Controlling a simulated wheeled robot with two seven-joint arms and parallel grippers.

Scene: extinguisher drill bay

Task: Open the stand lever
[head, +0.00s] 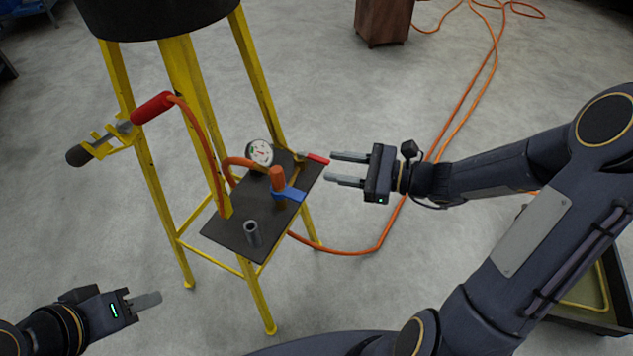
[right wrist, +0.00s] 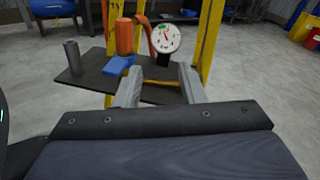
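A yellow-legged stand carries a dark plate (head: 225,237). On it, an orange post (head: 278,180) has a blue lever (head: 289,194) pointing right; both also show in the right wrist view, post (right wrist: 124,37) and blue lever (right wrist: 118,66). A red-tipped handle (head: 318,159) sticks out at the plate's right edge. I cannot tell which one is the stand lever. My right gripper (head: 332,167) is open and empty, just right of the red tip, fingers pointing left. My left gripper (head: 157,298) is at lower left, away from the stand; its finger gap is not visible.
A round gauge (head: 260,153) and a grey tube (head: 253,234) stand on the plate. A red-gripped nozzle (head: 152,108) sits in a bracket at left. An orange hose (head: 360,252) runs over the floor. A wooden box (head: 384,22) stands behind.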

